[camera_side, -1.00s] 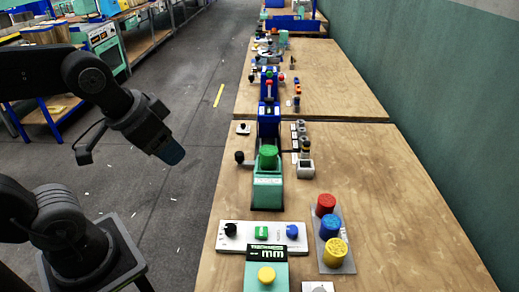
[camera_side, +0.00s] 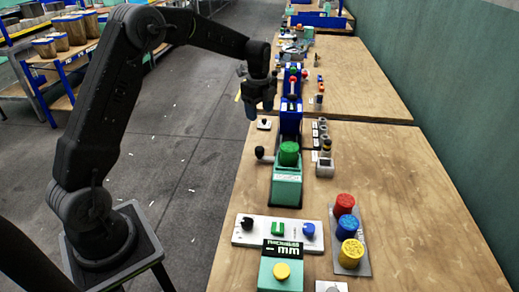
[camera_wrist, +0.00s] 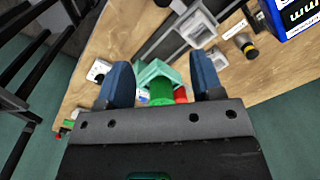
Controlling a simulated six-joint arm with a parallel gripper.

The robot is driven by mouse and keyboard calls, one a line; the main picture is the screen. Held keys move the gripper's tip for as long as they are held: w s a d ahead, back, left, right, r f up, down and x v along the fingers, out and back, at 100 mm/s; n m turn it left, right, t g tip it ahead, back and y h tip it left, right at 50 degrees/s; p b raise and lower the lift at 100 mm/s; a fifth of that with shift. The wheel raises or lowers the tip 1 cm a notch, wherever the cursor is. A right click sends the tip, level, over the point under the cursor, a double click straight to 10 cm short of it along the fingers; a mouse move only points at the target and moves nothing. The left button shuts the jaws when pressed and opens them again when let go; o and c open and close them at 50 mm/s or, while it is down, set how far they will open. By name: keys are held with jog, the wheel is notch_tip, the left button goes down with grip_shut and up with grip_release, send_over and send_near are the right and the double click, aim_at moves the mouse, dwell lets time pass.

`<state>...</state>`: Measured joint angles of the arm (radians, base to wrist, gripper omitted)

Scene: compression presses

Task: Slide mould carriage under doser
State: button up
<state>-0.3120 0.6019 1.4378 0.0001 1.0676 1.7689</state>
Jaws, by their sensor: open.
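The bench press has a blue column (camera_side: 290,118), a green base (camera_side: 286,188) and a green cylinder (camera_side: 289,153) on it. Which part is the mould carriage or the doser is not clear. A black knob (camera_side: 260,152) sticks out left of the press. My gripper (camera_side: 252,113) is open and empty, above and left of the column. In the wrist view a green housing and green cylinder (camera_wrist: 161,92) appear between the open fingers (camera_wrist: 162,78).
A white control panel (camera_side: 262,239) and a green display unit (camera_side: 281,267) stand at the near end. Red, blue and yellow cylinders (camera_side: 346,228) sit on a grey plate at right. A white block with a black knob (camera_side: 264,123) lies left of the column. Bare wood is free at right.

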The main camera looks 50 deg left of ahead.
aim_at(259, 148)
jog(key=shift+m, duration=0.7)
jog(key=f, duration=0.5)
jog(key=a+f, duration=0.1)
jog(key=f, duration=0.5)
jog(key=w+f, duration=0.1)
jog(key=f, duration=0.4)
jog(key=shift+a+f, duration=0.3)
grip_shut()
